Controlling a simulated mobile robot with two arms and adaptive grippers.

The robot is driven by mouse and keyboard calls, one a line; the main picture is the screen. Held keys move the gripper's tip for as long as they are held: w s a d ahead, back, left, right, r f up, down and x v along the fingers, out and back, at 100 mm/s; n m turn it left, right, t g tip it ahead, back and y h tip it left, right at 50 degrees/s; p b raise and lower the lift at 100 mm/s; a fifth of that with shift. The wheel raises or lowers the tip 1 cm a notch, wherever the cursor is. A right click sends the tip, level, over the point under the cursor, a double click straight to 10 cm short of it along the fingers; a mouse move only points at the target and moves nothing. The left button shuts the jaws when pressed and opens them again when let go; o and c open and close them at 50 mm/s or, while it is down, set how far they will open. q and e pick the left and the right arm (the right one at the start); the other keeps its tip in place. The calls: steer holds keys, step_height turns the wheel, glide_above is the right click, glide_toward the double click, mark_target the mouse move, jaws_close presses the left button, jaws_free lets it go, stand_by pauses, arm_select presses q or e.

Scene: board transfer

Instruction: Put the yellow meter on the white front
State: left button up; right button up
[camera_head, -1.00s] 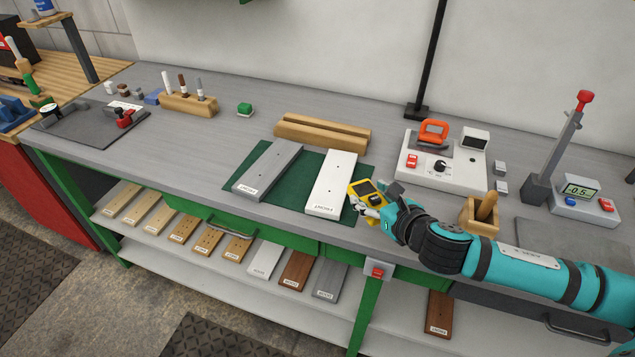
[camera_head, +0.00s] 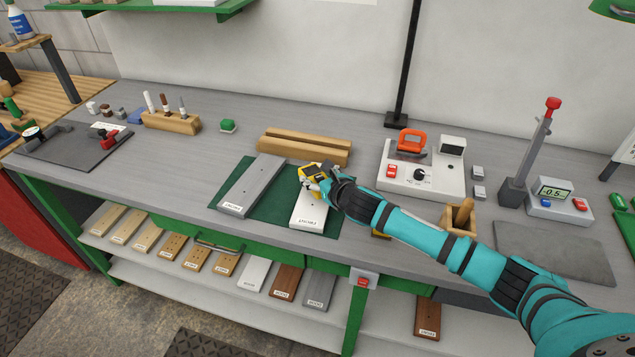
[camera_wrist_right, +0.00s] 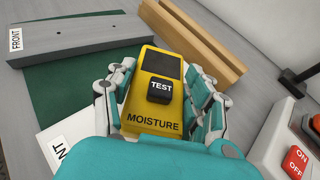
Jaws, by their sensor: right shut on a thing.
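The yellow moisture meter (camera_head: 314,171) has a dark screen and a black TEST button. In the right wrist view the meter (camera_wrist_right: 158,100) sits between the fingers of my right gripper (camera_wrist_right: 160,92), which is shut on it. In the head view my right gripper (camera_head: 318,181) holds it over the far part of the white front (camera_head: 310,210), a white board lying on a green mat (camera_head: 272,210). I cannot tell whether the meter touches the board. Part of the white board is hidden by the gripper and meter. My left gripper is not in view.
A grey front board (camera_head: 254,184) lies left of the white one. A grooved wooden block (camera_head: 305,149) stands just behind the mat. A white device with an orange handle (camera_head: 422,179) and a wooden holder (camera_head: 459,217) are to the right.

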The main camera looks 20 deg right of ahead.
steer(key=shift+f, duration=1.25)
steer(key=o, duration=1.3)
steer(key=shift+s, duration=0.1)
steer(key=shift+c, duration=0.2)
steer(key=shift+r, duration=0.1)
steer(key=b+v, duration=0.1)
steer(key=v, duration=1.1)
steer(key=shift+r, duration=0.1)
